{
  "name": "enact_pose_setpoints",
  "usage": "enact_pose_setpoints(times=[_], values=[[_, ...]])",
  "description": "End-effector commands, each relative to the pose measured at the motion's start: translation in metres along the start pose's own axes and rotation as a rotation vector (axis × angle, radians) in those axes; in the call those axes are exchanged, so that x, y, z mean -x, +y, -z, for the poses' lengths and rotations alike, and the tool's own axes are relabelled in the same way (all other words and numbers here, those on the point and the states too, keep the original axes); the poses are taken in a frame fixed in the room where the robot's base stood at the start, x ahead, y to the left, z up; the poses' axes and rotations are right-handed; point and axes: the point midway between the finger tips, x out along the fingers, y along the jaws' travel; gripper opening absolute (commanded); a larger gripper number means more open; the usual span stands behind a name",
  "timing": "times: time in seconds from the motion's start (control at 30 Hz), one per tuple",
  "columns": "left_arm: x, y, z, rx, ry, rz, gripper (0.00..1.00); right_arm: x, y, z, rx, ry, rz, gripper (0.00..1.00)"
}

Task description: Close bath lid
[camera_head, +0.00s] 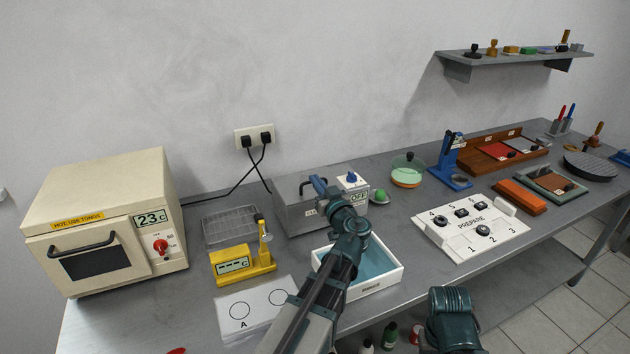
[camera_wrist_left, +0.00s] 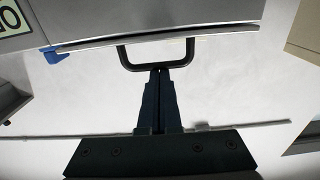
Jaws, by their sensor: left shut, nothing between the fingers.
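The bath is a grey metal box (camera_head: 291,217) at the back middle of the bench, with a blue knob and an OFF display on its right. Its lid (camera_wrist_left: 160,41) carries a black bar handle (camera_wrist_left: 158,62), which stands at the lid's edge. A thin dark gap shows along that edge; how far the lid is open I cannot tell. My left gripper (camera_head: 318,183) reaches over the bath. In the left wrist view its fingers (camera_wrist_left: 160,76) are shut and empty, with their tips at the handle's crossbar; touching or just apart I cannot tell. My arm hides part of the bath's front.
A white tray with blue inside (camera_head: 387,279) stands in front of the bath, under my left arm. A yellow device (camera_head: 229,264) and a wire basket (camera_head: 230,225) are to the left.

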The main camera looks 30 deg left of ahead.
Motion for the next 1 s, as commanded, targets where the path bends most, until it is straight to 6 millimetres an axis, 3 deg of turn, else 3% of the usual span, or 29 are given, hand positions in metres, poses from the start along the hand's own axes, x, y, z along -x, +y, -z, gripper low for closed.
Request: enact_pose_setpoints(times=[0.2, 0.77, 1.0], values=[[0.004, 0.000, -0.011, 0.003, -0.004, 0.000, 0.00, -0.010, -0.001, 0.001, 0.000, 0.000, 0.000, 0.50], [0.007, -0.001, -0.015, 0.003, -0.005, -0.002, 0.00, -0.014, -0.001, 0.001, 0.000, 0.000, 0.000, 0.50], [0.009, -0.002, -0.001, 0.000, 0.000, -0.002, 0.00, -0.001, 0.000, 0.000, 0.000, 0.000, 0.000, 0.50]])
